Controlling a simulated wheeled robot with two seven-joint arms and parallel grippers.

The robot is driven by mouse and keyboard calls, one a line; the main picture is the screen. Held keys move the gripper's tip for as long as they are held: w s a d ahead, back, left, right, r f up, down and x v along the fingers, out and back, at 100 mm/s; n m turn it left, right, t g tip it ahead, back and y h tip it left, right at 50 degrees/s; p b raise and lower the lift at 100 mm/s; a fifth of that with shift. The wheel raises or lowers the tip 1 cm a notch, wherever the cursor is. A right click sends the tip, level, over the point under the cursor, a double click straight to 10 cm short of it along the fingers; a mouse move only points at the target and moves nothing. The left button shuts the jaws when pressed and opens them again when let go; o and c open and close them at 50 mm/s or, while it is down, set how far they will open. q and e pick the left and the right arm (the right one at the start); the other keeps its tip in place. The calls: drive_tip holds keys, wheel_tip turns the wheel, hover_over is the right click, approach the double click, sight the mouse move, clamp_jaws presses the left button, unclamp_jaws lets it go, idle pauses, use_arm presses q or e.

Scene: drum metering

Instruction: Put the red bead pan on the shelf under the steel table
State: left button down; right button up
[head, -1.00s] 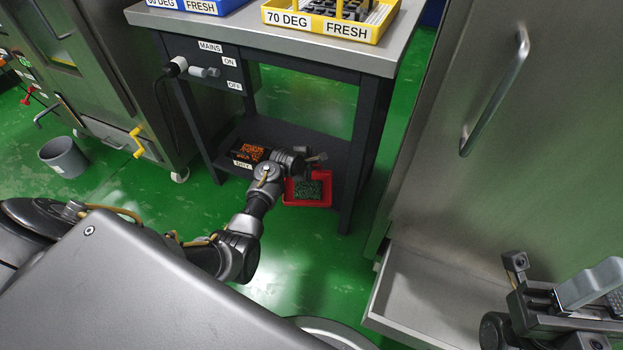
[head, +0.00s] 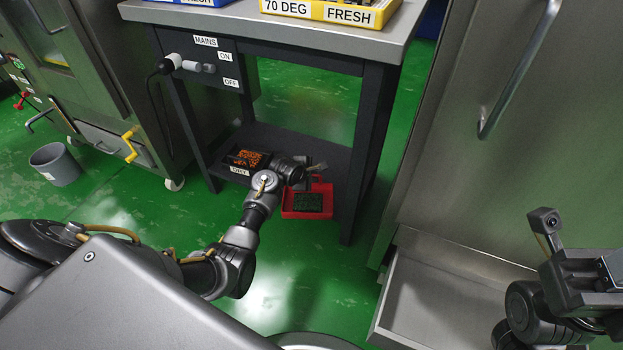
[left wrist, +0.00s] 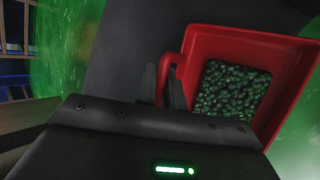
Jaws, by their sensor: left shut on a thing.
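The red bead pan (head: 325,199), with dark green beads in it, is at the front edge of the low shelf (head: 288,143) under the steel table (head: 285,37). My left gripper (head: 308,174) is shut on the pan's red handle, which shows in the left wrist view (left wrist: 166,76). In that view the pan (left wrist: 290,50) lies partly over the dark shelf, with green floor beyond. I cannot tell whether it rests on the shelf or hangs just above it. My right arm (head: 575,290) is at the lower right; its fingertips are not clear.
A black tray of orange beads (head: 238,170) with a label sits on the shelf's left part. Table legs stand either side. A yellow tray (head: 335,12) is on the tabletop. A steel cabinet (head: 450,190) with an open lower tray is right; a grey bin (head: 57,165) is left.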

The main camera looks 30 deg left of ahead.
use_arm(q)
drive_tip(key=c, duration=1.6)
unclamp_jaws()
drive_tip(key=shift+s+f, duration=0.1)
drive_tip(key=shift+f, duration=0.05)
drive_tip(key=shift+c, duration=0.2)
drive_tip(key=shift+o, duration=0.7)
